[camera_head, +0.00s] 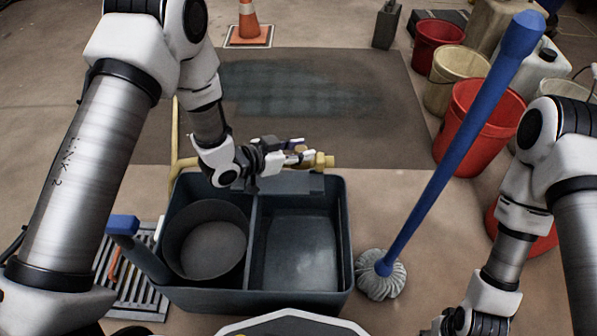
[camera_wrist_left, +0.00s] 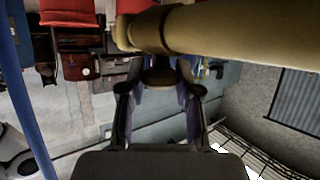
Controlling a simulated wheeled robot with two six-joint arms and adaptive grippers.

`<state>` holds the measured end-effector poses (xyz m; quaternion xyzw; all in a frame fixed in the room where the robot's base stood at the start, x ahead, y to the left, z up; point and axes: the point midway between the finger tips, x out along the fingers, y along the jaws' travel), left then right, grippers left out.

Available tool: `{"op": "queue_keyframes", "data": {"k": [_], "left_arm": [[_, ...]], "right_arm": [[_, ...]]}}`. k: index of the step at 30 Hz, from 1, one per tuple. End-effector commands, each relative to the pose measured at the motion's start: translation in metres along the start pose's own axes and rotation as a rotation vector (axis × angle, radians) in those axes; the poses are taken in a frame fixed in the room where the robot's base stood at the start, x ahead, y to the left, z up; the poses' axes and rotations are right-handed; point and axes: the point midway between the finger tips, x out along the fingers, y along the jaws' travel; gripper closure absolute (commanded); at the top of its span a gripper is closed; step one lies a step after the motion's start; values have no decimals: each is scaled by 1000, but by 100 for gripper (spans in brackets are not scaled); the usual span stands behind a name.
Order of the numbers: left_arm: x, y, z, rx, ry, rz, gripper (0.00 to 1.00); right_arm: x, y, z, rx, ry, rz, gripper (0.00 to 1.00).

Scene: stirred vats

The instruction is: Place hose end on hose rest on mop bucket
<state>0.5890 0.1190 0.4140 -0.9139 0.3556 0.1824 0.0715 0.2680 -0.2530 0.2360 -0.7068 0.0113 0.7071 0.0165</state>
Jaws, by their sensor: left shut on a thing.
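My left gripper (camera_head: 298,159) is shut on the yellow hose end (camera_head: 324,160), above the far rim of the mop bucket. In the left wrist view the hose end (camera_wrist_left: 240,35) runs across the top, with a brown fitting below it between my fingers (camera_wrist_left: 160,100). The dark blue-grey mop bucket (camera_head: 347,240) has two compartments, the left one holding a round dark insert. A grey ledge at its far rim (camera_head: 305,184) lies just below the hose end; I cannot tell whether this is the hose rest. My right gripper (camera_head: 458,322) is low at the bottom edge, mostly cut off.
A mop with a blue handle (camera_head: 440,185) stands right of the bucket. Red pails (camera_head: 478,130) and a cream pail (camera_head: 452,80) are at the right. A floor grate (camera_head: 130,285) lies at the left. A traffic cone (camera_head: 248,22) stands behind; the dark mat (camera_head: 300,90) is clear.

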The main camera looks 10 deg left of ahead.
Motion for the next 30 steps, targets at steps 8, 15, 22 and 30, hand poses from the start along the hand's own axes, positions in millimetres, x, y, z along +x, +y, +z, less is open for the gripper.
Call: {"op": "queue_keyframes", "data": {"k": [8, 15, 22, 30], "left_arm": [[-2, 17, 29, 1, 1, -1, 100], [2, 16, 38, 1, 2, -1, 100], [3, 16, 40, 0, 1, 0, 42], [3, 16, 39, 1, 1, 0, 42]], "right_arm": [[27, 0, 0, 1, 1, 0, 60], [33, 1, -1, 4, 3, 0, 60], [34, 1, -1, 4, 3, 0, 60], [34, 1, -1, 4, 3, 0, 60]]}}
